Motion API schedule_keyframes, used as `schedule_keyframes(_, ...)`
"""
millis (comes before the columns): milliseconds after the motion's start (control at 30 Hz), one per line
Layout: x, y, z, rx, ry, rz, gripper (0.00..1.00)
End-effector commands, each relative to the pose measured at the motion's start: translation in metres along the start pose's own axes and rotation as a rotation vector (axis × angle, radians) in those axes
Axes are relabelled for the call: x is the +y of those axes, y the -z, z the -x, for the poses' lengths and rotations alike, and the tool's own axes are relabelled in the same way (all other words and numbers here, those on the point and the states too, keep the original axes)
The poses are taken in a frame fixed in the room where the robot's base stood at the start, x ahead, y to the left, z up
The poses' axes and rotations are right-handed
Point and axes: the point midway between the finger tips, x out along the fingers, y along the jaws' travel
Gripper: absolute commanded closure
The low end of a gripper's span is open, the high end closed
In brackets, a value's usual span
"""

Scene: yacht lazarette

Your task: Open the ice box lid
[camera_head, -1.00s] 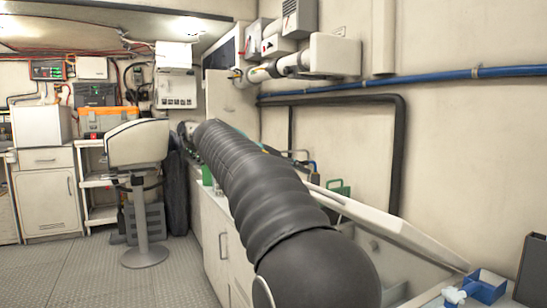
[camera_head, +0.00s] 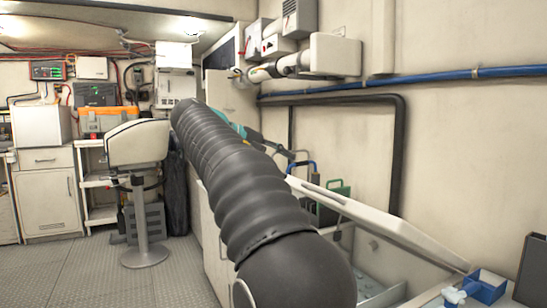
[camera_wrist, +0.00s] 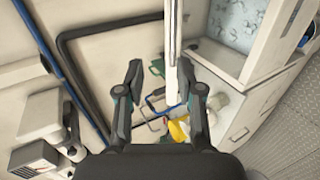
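The ice box lid (camera_head: 385,228) is a long white panel, standing raised and tilted on the wall side of the white counter in the head view. The ice box opening (camera_head: 365,262) shows below it. In the wrist view the lid (camera_wrist: 173,45) is seen nearly edge-on, and the pale blue inside of the box (camera_wrist: 225,25) lies to its right. My gripper (camera_wrist: 166,82) is open, with the lid's end between its two fingers in the picture and a gap on each side. No contact shows.
A green-handled item (camera_head: 339,190) and a blue hose (camera_head: 303,165) are behind the lid. A blue tray (camera_head: 486,287) sits at the near right. A blue pipe (camera_head: 420,78) and a black pipe (camera_head: 398,150) run along the wall. A pedestal seat (camera_head: 138,145) stands on open floor at left.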

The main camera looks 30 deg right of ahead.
Motion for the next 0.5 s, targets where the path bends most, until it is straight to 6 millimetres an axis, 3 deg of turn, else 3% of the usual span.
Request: schedule_keyframes(500, 0.006, 0.0, 0.023, 0.0, -0.001, 0.0, 0.63)
